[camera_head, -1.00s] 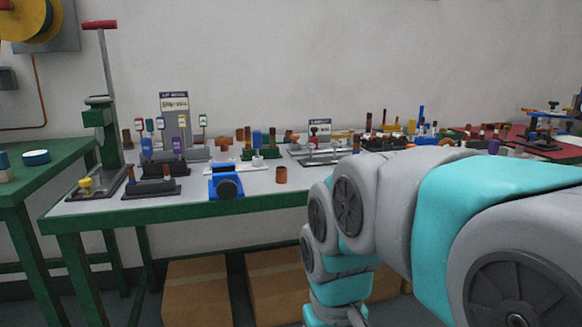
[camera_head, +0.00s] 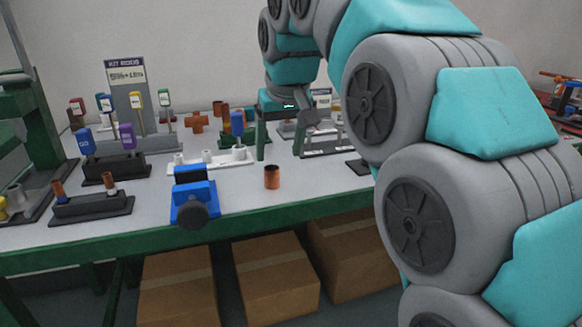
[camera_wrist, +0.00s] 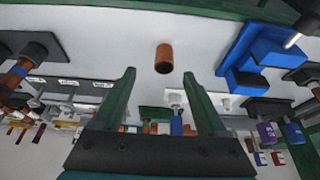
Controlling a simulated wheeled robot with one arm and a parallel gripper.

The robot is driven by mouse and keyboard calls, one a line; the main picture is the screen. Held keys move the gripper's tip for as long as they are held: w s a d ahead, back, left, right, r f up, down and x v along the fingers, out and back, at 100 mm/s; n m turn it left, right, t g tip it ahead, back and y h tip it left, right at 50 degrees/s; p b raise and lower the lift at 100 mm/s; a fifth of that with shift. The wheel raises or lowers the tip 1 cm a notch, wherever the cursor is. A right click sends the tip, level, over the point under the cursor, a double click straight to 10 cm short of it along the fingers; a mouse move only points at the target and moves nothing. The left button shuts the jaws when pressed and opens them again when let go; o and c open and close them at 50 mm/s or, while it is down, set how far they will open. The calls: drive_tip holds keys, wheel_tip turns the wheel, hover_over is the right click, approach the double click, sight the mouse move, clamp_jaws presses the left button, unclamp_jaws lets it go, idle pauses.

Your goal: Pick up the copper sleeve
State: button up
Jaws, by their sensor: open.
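The copper sleeve (camera_head: 272,177) is a short brown-orange tube standing upright on the table near its front edge, right of a blue device. It also shows in the wrist view (camera_wrist: 164,58), beyond and between my green fingertips, with nothing touching it. My gripper (camera_head: 279,142) is above the table, just behind the sleeve in the head view. Its two green fingers are spread apart in the wrist view (camera_wrist: 160,85), with no object held between them.
The blue vise-like device (camera_head: 194,197) stands left of the sleeve. A white rack (camera_head: 210,162) and copper fittings (camera_head: 197,122) lie behind. A black base with two copper pieces (camera_head: 92,205) is at the left.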

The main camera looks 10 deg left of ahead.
sight(272, 177)
drive_tip(key=shift+x, duration=1.3)
drive_tip(key=x, duration=0.2)
drive_tip(key=a+p+x, duration=0.1)
drive_tip(key=x, duration=0.2)
drive_tip(key=shift+r, duration=0.1)
drive_tip(key=shift+c, duration=0.2)
clamp_jaws()
